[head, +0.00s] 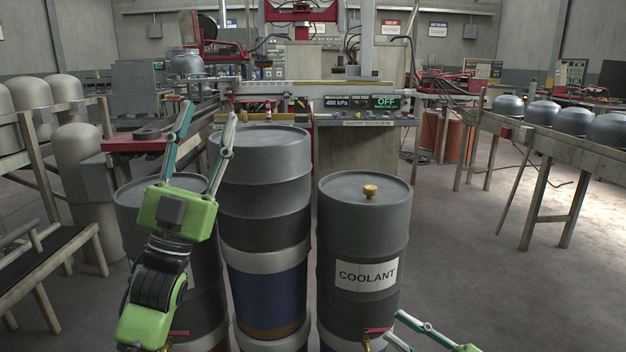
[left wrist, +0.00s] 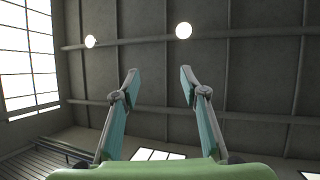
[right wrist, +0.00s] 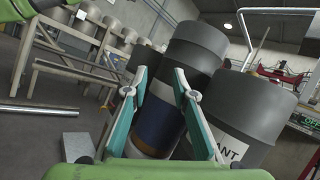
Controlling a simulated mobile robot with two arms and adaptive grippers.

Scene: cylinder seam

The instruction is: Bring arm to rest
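My left gripper (head: 205,135) is raised in front of the drums at the left of the head view, with its fingers pointing up. My right gripper (head: 420,335) shows only in part at the bottom edge of the head view, low in front of the coolant drum. In the right wrist view (right wrist: 160,88) its fingers are apart with nothing between them, and they point toward the drums.
The coolant drum (head: 340,225) with a brass cap stands right of a taller drum stack (head: 262,190). Another dark drum (head: 205,270) is partly behind my left arm. A bench with metal domes (head: 560,145) is at the right. Open floor (head: 500,270) lies right of the drums.

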